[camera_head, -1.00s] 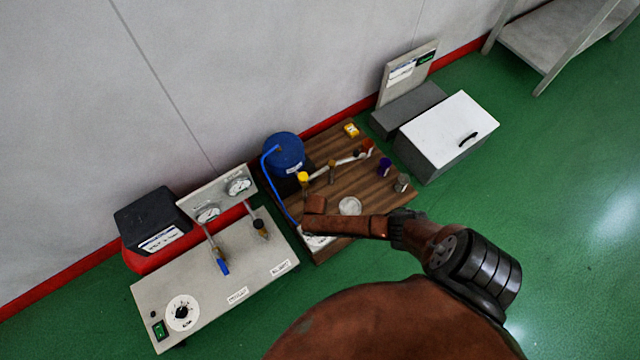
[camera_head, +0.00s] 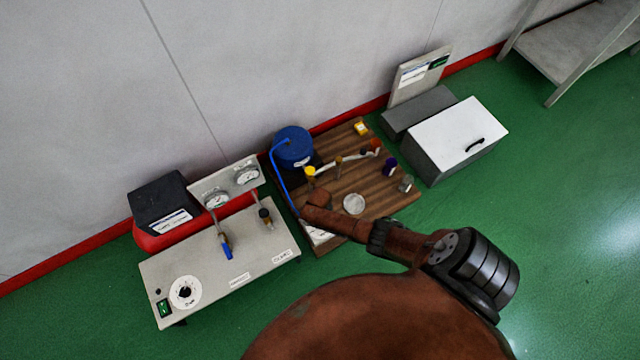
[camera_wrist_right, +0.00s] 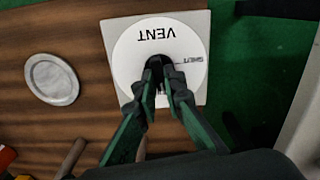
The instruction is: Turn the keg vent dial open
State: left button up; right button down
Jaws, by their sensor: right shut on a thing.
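The vent dial (camera_wrist_right: 128,62) is a white disc marked VENT and SHUT on a pale square plate, filling the upper middle of the right wrist view. My right gripper (camera_wrist_right: 160,75) is shut on the dial's black knob, its two fingers on either side of it. In the head view only a pale edge of the dial's plate (camera_head: 318,236) shows past my right arm. The blue keg (camera_head: 293,146) stands at the back of the wooden board, with a blue hose running down toward the dial. My left gripper is not in view.
The wooden board (camera_head: 385,199) carries several small fittings and a pale round disc (camera_head: 353,204). A grey panel (camera_head: 200,265) with gauges, valves and another dial stands left. A white-topped box (camera_head: 455,135) stands right.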

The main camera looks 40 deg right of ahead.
jog(key=shift+w, duration=0.15)
dwell(0.3)
jog(key=c, duration=2)
grip_release()
notch_tip(320, 180, up, 12)
jog(key=shift+r, duration=0.1)
